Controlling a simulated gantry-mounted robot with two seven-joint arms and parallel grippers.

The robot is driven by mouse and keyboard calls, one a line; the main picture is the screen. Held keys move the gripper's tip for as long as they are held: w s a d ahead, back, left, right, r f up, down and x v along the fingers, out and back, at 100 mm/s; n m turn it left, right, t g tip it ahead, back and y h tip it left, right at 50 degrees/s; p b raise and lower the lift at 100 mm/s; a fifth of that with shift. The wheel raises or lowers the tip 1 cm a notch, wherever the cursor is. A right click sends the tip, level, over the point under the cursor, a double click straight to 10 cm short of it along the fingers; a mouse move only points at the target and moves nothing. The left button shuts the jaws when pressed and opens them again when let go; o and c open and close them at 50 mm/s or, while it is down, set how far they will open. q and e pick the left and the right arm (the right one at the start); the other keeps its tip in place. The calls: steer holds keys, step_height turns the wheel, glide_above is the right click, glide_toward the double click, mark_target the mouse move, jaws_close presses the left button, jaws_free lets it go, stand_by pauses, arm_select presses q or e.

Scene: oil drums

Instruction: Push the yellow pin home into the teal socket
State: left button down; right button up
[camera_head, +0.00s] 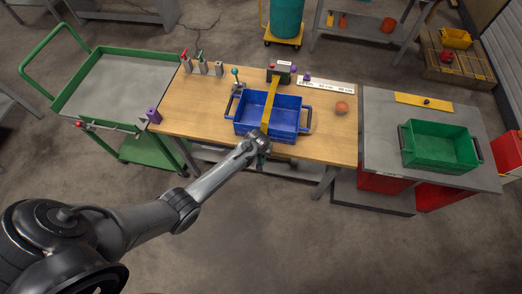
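I cannot make out a yellow pin or a teal socket for certain. A long yellow bar (271,100) lies over the blue crate (284,130), from its back edge towards its front wall. A small stand with a teal ball on top (235,72) is behind the crate's left side. My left gripper (262,150) is at the front wall of the blue crate, near the bar's front end. It is small and seen from behind, so its fingers and anything between them are hidden. My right gripper is not in view.
The wooden table (195,115) also bears several grey blocks with levers (203,66), a purple block (153,116), an orange ball (341,107) and a dark box (280,72). A green cart (110,85) stands left, a grey table with a green crate (437,128) right.

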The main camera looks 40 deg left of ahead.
arm_select(q)
steer(key=shift+c, duration=1.4)
jaws_free()
steer(key=shift+r, duration=0.2)
steer(key=shift+r+p, duration=0.3)
steer(key=shift+p, duration=0.25)
steer(key=shift+r+p, duration=1.05)
steer(key=shift+p, duration=0.15)
step_height(320, 180, up, 6)
steer(key=p, duration=0.6)
